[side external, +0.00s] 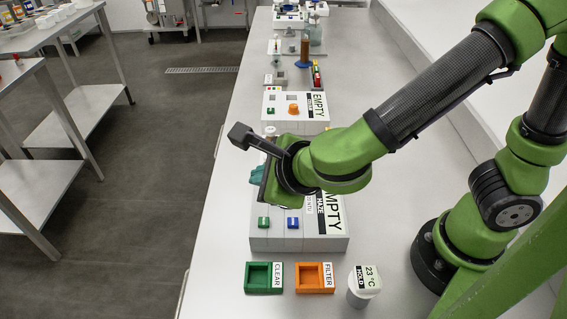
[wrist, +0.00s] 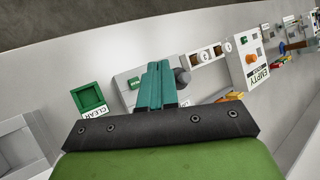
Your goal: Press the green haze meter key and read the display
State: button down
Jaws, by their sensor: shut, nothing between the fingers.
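The haze meter is a pale grey box (side external: 270,243) in the side view, with a green key (side external: 263,222), a blue key (side external: 293,222) and a panel reading EMPTY (side external: 331,213). My wrist hides its far part. My gripper (side external: 257,175) has teal fingers and hangs above the meter's far left side, apart from the green key. In the wrist view my gripper (wrist: 158,64) is shut and empty. The green key (wrist: 133,83) shows just left of the fingers there. The fingers and the black bracket hide much of the meter in that view.
A green CLEAR tray (side external: 257,278), an orange FILTER tray (side external: 314,278) and a white cup with a 23 °C HOLD display (side external: 366,280) stand in front of the meter. Another box marked EMPTY with an orange knob (side external: 293,109) stands behind. The bench's left strip is clear.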

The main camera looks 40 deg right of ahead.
aim_at(266, 225)
jog(key=shift+f, duration=4.4)
jog(key=shift+f, duration=0.4)
jog(key=shift+f, duration=0.45)
jog(key=shift+r, duration=0.9)
jog(key=shift+r, duration=2.5)
